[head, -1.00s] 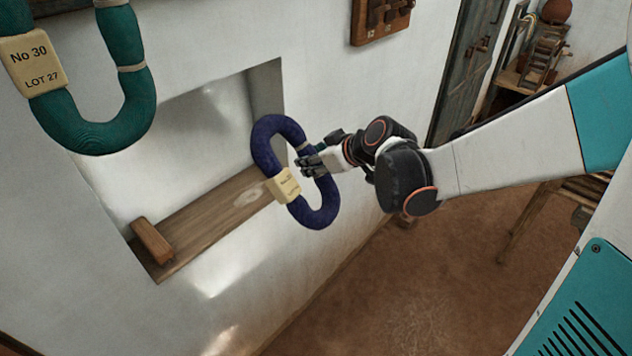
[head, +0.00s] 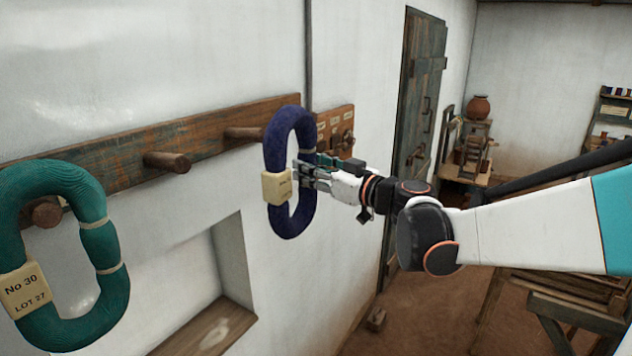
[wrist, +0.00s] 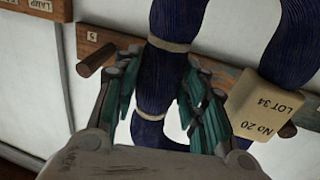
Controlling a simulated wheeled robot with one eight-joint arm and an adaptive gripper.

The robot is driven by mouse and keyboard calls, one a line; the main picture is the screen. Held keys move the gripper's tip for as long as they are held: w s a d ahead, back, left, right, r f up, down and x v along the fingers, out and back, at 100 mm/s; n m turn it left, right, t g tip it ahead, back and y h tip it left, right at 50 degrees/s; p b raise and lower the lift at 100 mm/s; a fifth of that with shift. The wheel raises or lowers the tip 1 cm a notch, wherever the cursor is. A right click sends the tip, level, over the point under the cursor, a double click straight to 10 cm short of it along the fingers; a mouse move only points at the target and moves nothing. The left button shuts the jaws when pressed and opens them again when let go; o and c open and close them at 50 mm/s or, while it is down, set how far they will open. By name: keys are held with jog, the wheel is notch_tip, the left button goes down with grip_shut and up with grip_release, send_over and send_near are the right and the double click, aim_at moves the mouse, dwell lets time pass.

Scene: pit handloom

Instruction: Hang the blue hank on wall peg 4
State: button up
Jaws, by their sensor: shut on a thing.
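The blue hank (head: 280,130) is a dark blue loop with pale ties and a cream tag; it hangs upright from my gripper (head: 308,172) in front of the wall. In the wrist view the gripper (wrist: 165,105) has its fingers shut around one strand of the hank (wrist: 158,80), and the tag reads No 20, LOT 34. A bare wall peg (head: 242,133) is just left of the hank's top. In the wrist view a peg (wrist: 97,58) stands by a label 5, and another peg (wrist: 288,130) shows partly behind the tag. No label 4 is readable.
A teal hank (head: 105,245) tagged No 30, LOT 27 hangs at the left end of the wooden rail (head: 110,155). Another bare peg (head: 168,162) stands between. A labelled board (head: 345,118) is right of the blue hank. A wall niche (head: 210,325) lies below.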

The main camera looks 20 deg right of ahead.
jog(key=shift+s+r, duration=0.2)
jog(key=shift+r, duration=0.05)
jog(key=a+x, duration=0.1)
jog(key=x, duration=0.8)
jog(key=shift+a+f+b, duration=0.3)
jog(key=shift+a+f, duration=0.1)
jog(key=shift+f, duration=0.1)
jog(key=shift+a+f+b, duration=0.25)
jog(key=shift+f+b, duration=0.3)
jog(key=shift+b, duration=0.15)
jog(key=shift+a+f, duration=0.1)
jog(key=shift+f, duration=0.1)
grip_shut()
